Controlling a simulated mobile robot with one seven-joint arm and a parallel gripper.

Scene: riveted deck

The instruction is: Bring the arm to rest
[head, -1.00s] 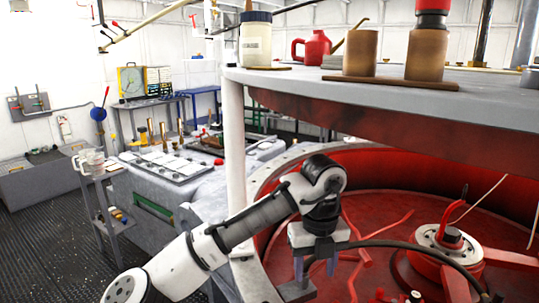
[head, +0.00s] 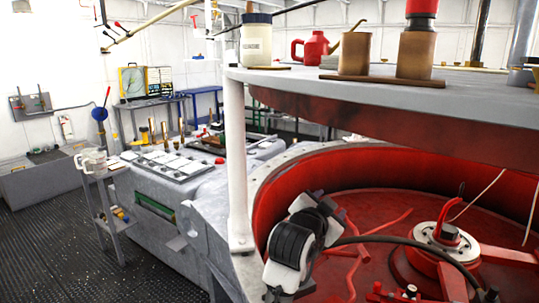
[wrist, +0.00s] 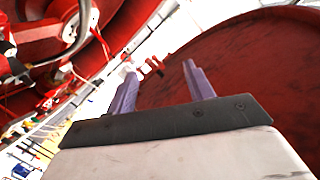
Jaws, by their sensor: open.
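My gripper (wrist: 160,82) shows in the wrist view with two purple fingers spread apart. Nothing is held between them. In the head view my arm (head: 295,245) is folded up in front of the red basin, at the lower middle. The fingers cannot be made out in the head view.
The red basin (head: 380,215) holds a hub (head: 445,237) and a black hose. A grey round shelf (head: 480,85) above it carries a jar (head: 256,40), a red jug (head: 310,47) and brown containers (head: 354,54). A white post (head: 236,160) stands close left of my arm. Floor at left is open.

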